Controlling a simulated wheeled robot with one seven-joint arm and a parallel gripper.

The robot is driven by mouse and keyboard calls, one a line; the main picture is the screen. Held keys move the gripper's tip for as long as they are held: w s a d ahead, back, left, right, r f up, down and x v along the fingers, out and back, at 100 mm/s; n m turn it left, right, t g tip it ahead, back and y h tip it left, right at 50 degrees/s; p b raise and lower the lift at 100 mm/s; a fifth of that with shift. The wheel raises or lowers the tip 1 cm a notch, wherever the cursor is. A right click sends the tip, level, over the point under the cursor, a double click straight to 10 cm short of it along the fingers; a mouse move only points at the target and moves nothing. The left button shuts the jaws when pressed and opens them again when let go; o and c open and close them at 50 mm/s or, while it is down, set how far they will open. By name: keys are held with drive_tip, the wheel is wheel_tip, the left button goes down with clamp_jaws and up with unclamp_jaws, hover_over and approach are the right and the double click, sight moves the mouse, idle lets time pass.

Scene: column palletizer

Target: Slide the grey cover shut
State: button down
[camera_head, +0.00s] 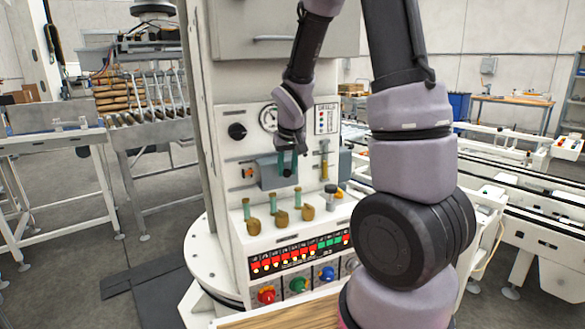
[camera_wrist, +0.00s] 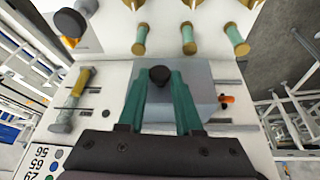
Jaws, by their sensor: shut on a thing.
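The grey cover (camera_head: 268,176) is a small blue-grey box on the white front panel, below a black knob and a round gauge. In the wrist view the cover (camera_wrist: 200,82) lies under my fingers, with a black knob (camera_wrist: 160,74) on it. My gripper (camera_head: 287,165) has green fingers, and in the wrist view the gripper (camera_wrist: 160,78) has them closed around that knob. An orange part (camera_head: 249,173) shows beside the cover's left edge; it also shows in the wrist view (camera_wrist: 227,99) at the cover's right edge. What lies behind the cover is hidden.
A yellow-handled lever (camera_head: 324,162) stands right of the cover. Several green-and-brass levers (camera_head: 273,204) rise from the ledge below. Lit red and green buttons (camera_head: 300,252) and coloured knobs (camera_head: 297,285) sit lower. A gauge (camera_head: 268,118) is above.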

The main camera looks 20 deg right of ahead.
drive_tip(key=shift+a, duration=0.15)
drive_tip(key=a, duration=0.8)
drive_tip(key=shift+s+a, duration=0.25)
drive_tip(key=shift+s, duration=0.05)
drive_tip(key=c, duration=0.6)
unclamp_jaws()
drive_tip(key=shift+r, duration=0.1)
drive_tip(key=v, duration=1.1)
drive_tip(key=shift+d, duration=0.2)
